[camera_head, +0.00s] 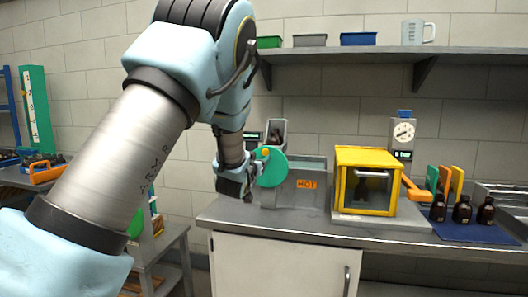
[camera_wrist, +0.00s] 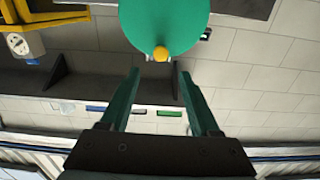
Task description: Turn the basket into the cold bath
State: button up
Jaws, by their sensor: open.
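My gripper (camera_head: 246,186) is at the left end of the bench, beside a green disc (camera_head: 272,172) with an orange-yellow knob (camera_head: 265,153). In the wrist view my gripper (camera_wrist: 159,74) is open and empty. The green disc (camera_wrist: 165,22) lies beyond its fingertips, and the yellow knob (camera_wrist: 161,54) shows between them, apart from both. A grey open holder (camera_head: 277,130), perhaps the basket, rises behind the disc; its contents are unclear. A grey tank wall (camera_head: 308,170) carries an orange HOT sign (camera_head: 306,184). I cannot make out the cold bath.
A yellow-framed case (camera_head: 367,151) with a dark bottle inside stands right of the tank, by an orange handle (camera_head: 416,191). Several amber bottles (camera_head: 462,210) stand on a blue mat (camera_head: 486,231). A shelf (camera_head: 365,53) runs above. The bench front is clear.

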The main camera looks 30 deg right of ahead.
aim_at(265, 152)
jog(key=p+x, duration=0.3)
jog(key=x, duration=0.4)
jog(key=shift+w+r, duration=0.1)
jog(key=shift+w+d, duration=0.4)
jog(key=shift+w, duration=0.05)
jog(key=shift+c, duration=0.3)
grip_shut()
dwell(0.5)
